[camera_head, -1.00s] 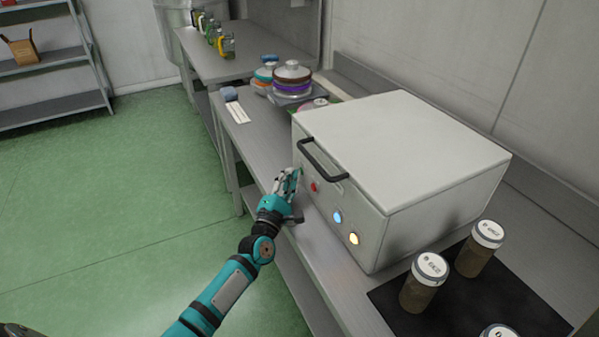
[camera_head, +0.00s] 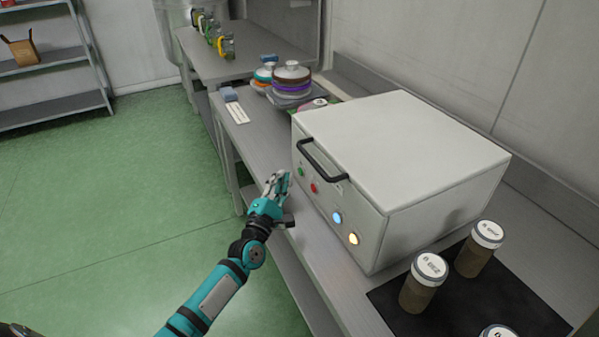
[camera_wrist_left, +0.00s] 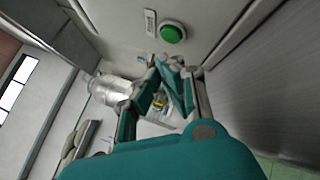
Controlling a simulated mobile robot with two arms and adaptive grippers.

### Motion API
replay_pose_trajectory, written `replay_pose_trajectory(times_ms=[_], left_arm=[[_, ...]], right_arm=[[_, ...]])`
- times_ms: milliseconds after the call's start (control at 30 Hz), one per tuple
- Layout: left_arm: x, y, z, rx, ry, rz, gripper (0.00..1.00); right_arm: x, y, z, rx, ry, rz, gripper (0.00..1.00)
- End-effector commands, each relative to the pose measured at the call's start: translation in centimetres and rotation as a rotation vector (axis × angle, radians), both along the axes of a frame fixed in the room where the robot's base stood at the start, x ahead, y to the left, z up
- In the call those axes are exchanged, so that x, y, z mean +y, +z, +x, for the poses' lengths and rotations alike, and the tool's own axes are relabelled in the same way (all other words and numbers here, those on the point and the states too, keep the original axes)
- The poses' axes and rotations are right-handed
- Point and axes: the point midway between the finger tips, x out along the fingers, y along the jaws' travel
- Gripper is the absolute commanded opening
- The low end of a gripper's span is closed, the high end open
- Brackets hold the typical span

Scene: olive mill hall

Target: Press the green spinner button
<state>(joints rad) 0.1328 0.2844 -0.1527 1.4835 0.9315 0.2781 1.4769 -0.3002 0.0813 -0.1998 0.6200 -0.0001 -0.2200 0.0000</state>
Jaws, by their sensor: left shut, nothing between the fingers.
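The green spinner button (camera_head: 301,171) is on the front face of the white spinner box (camera_head: 400,148), at the far end of a row of buttons. It also shows in the left wrist view (camera_wrist_left: 173,32), beyond the fingertips, with a small label beside it. A red button (camera_head: 314,188), a lit blue button (camera_head: 337,218) and a lit yellow button (camera_head: 353,239) sit along the same face. My left gripper (camera_head: 279,178) is shut and empty, in front of the box and apart from the green button. My right gripper is not in view.
A dark handle (camera_head: 322,160) sticks out from the box front above the buttons. Lidded jars (camera_head: 424,283) stand on a black mat (camera_head: 400,312) at the right. Stacked round discs (camera_head: 291,80) and a blue block (camera_head: 229,94) lie beyond the box. Green floor at left is open.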

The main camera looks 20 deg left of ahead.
Motion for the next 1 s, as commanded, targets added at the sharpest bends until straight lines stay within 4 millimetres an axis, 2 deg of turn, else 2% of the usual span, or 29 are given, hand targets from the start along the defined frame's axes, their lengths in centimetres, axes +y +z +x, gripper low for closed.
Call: replay_pose_trajectory(times_ms=[400, 1000], left_arm=[[2.6, 0.0, -2.9, 0.0, 0.0, 0.001, 0.0], [2.7, 0.0, -3.1, 0.0, 0.0, 0.0, 0.0]], right_arm=[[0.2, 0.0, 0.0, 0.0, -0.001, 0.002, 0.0], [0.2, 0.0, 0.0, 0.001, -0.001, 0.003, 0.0]])
